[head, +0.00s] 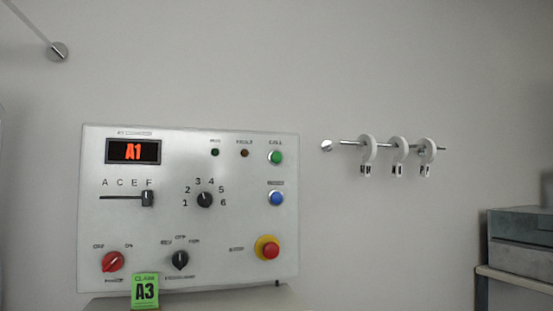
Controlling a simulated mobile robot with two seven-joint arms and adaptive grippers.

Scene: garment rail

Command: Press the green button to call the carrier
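The green button (276,158) is at the upper right of a white control panel (230,270) on the wall, under a label that seems to read CALL. A lit display (133,151) at the panel's upper left reads A1. A green card (145,290) marked A3 stands in front of the panel's lower edge. Neither of my grippers shows in the head view. Nothing covers the green button.
A blue button (276,198) and a red emergency-stop knob (267,247) sit below the green button. A slider (148,198), a numbered dial (204,200), a black selector (180,260) and a red switch (112,262) share the panel. White hooks (400,150) hang on a rail to the right.

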